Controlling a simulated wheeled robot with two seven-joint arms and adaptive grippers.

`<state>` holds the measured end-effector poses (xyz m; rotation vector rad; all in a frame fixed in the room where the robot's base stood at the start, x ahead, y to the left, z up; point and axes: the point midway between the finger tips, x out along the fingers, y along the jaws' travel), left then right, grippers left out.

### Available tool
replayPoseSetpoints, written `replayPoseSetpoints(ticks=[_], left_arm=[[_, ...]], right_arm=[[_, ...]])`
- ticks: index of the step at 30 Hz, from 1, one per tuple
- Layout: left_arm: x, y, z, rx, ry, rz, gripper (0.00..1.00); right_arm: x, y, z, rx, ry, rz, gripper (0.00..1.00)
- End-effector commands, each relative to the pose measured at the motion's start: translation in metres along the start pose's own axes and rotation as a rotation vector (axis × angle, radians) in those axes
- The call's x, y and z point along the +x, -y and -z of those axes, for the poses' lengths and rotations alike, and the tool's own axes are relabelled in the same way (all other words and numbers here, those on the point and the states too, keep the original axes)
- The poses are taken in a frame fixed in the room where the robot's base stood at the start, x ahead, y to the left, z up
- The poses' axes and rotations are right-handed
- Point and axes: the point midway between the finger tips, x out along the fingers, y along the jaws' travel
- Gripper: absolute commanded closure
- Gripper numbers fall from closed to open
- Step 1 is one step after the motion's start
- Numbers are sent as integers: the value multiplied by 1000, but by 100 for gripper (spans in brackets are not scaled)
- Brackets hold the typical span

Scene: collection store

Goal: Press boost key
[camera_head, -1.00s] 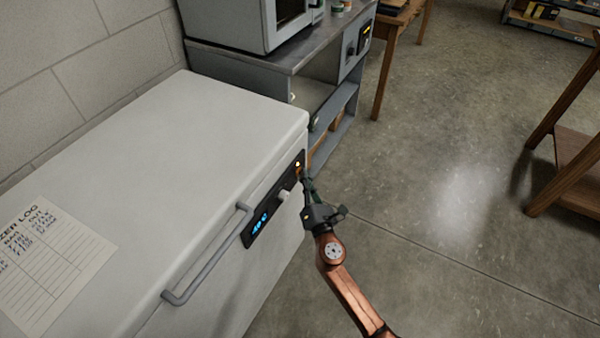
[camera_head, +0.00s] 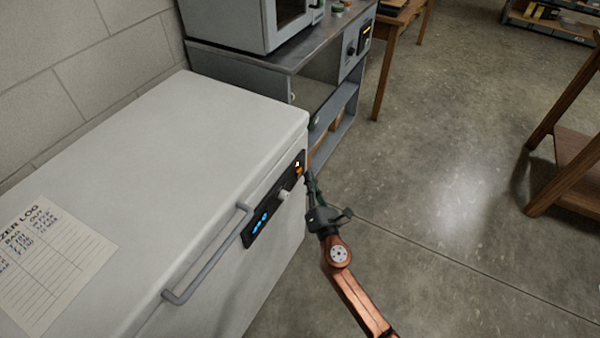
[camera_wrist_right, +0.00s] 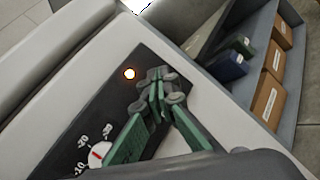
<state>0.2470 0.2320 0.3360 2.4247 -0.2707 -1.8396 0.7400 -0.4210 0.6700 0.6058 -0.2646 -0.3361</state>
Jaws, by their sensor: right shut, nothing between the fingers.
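The white chest freezer (camera_head: 200,110) has a dark control panel (camera_head: 284,196) on its front. The panel carries a blue lit display (camera_head: 259,223), a pale knob (camera_head: 284,195) and a small orange patch (camera_head: 299,171), which looks like the key, near its far end. My right gripper (camera_head: 309,178) is shut and empty, its tips just right of the orange patch. In the right wrist view the closed fingertips (camera_wrist_right: 160,82) lie over the panel (camera_wrist_right: 115,105), beside a glowing orange lamp (camera_wrist_right: 129,73). The dial knob (camera_wrist_right: 100,154) is lower left. The fingers hide part of the panel; contact cannot be told.
A grey handle bar (camera_head: 207,255) sticks out from the freezer front. A log sheet (camera_head: 45,262) lies on the lid. A grey bench (camera_head: 275,60) with an appliance stands beyond the freezer. The floor (camera_head: 440,190) to the right is clear up to a wooden table.

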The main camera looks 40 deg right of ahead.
Motion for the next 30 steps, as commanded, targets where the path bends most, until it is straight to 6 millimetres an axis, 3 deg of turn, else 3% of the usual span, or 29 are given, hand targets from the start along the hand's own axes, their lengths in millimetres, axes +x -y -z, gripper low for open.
replayPoseSetpoints(ticks=[18, 30], left_arm=[[-2, 0, 1, 0, -1, 0, 60], [-2, 0, 1, 0, -2, 0, 60]], right_arm=[[-33, 24, -24, -1, 0, 0, 100], [-35, 25, -25, -1, 0, 0, 100]])
